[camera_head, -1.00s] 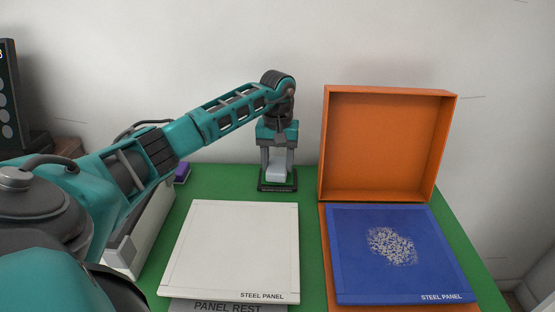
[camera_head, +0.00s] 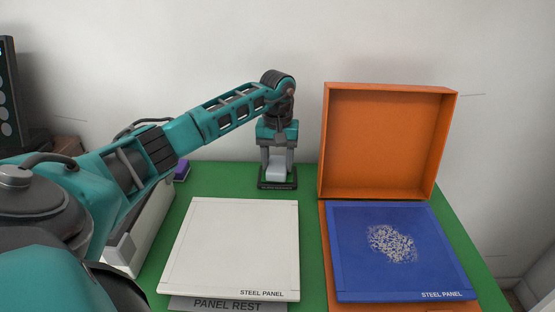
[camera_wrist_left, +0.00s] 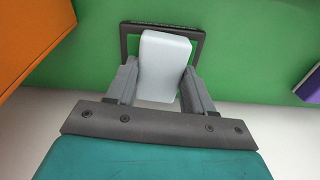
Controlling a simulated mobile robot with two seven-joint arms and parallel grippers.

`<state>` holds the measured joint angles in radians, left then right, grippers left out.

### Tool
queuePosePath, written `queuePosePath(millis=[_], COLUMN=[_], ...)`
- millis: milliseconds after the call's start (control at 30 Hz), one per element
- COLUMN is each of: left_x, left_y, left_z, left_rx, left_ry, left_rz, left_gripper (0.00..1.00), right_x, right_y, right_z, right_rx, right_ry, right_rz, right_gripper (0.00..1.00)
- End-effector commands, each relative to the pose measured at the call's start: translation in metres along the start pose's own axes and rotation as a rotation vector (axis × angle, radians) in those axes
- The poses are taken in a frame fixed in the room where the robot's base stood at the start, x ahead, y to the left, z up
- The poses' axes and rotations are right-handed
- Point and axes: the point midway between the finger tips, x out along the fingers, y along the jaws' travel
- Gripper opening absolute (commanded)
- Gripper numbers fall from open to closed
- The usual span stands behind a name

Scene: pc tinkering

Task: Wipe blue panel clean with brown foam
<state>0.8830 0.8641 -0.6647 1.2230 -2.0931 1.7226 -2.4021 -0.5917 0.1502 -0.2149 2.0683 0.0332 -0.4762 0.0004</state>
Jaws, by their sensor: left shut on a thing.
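The blue panel (camera_head: 360,275), lettered STEEL PANEL, lies flat at the right with a pale speckled patch (camera_head: 392,244) near its middle. My left gripper (camera_head: 278,170) is shut on a light grey-white block (camera_head: 276,175) at a small dark tray (camera_head: 277,187) at the back of the table. The left wrist view shows the block (camera_wrist_left: 164,55) between the fingers, over the dark frame of the tray. I cannot tell whether the block touches the tray. No brown foam is recognisable. My right gripper is not in view.
A white panel (camera_head: 230,245) lies on the panel rest (camera_head: 225,305), left of the blue one. An open orange case (camera_head: 385,150) stands upright behind the blue panel. A purple block (camera_head: 182,171) sits at the back left. Green tabletop (camera_head: 225,182) is bare behind the white panel.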

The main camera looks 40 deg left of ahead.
Motion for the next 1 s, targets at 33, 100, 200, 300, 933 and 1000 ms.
queuePosePath(millis=[33,100,200,300,933,1000], left_x=[0.001,0.002,0.001,0.001,-0.036,-0.042], left_y=[0.000,0.000,0.000,0.000,-0.001,0.000], left_z=[0.000,0.000,0.000,0.000,0.000,0.000], left_rx=[-0.001,-0.001,-0.001,-0.001,-0.001,-0.001], left_ry=[0.000,0.000,0.000,0.000,0.001,0.001], left_rz=[0.000,0.000,0.000,0.000,-0.001,0.000], left_gripper=[0.28,0.28,0.28,0.28,0.28,0.28], right_x=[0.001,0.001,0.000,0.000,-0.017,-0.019], right_y=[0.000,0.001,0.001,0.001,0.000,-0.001], right_z=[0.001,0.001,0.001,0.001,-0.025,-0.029], right_rx=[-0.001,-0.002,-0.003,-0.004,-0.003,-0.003], right_ry=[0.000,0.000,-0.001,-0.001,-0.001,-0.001], right_rz=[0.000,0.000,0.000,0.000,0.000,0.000], right_gripper=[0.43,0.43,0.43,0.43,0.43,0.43])
